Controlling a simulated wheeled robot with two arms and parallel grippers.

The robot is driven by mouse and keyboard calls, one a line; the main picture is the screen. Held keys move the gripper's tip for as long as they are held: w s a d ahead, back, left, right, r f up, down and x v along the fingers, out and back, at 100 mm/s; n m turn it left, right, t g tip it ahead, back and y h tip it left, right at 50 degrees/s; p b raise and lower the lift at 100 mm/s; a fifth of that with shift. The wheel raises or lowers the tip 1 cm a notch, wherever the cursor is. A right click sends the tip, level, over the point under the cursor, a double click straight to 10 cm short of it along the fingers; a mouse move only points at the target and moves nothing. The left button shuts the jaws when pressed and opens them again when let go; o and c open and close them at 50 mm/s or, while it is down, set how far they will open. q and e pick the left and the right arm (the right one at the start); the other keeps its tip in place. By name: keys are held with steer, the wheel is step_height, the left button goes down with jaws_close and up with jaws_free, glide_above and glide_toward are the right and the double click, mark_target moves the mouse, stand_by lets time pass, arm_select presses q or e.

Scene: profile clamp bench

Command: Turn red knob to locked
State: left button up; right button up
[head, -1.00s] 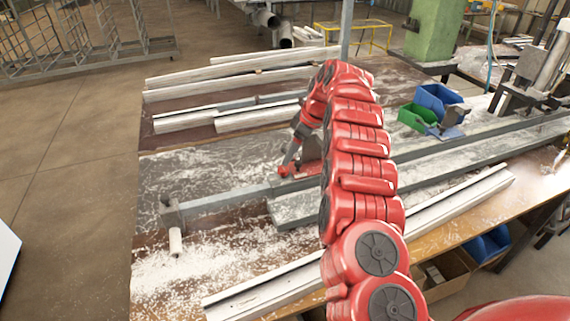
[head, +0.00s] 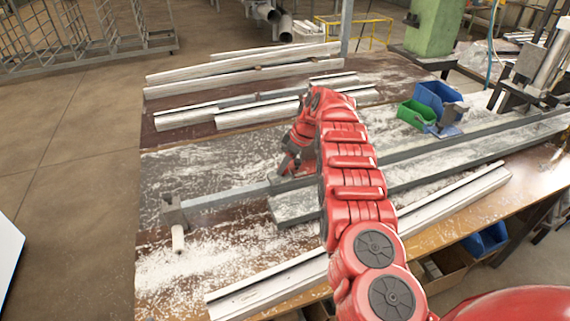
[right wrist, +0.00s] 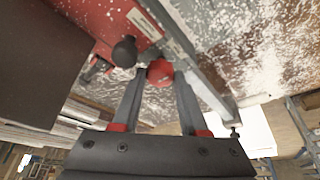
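The red knob (right wrist: 160,72) is a small round ball in the right wrist view, beside a red clamp body (right wrist: 85,18) on a grey metal profile (right wrist: 190,62). My right gripper (right wrist: 161,78) has one fingertip on each side of the knob. The fingers look open, with narrow gaps to the knob; contact is hard to judge. A black ball knob (right wrist: 124,52) sits just left of the red one. In the head view my right gripper (head: 286,163) reaches down at the clamp, and the red knob cannot be made out. My left gripper is not in view.
A long grey rail (head: 225,198) runs across the bench (head: 165,255), which is strewn with white shavings. White profiles lie behind and in front. Blue (head: 437,95) and green (head: 415,115) bins stand to the right. A dark block (right wrist: 35,65) fills the wrist view's left side.

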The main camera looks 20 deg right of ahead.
jaws_close()
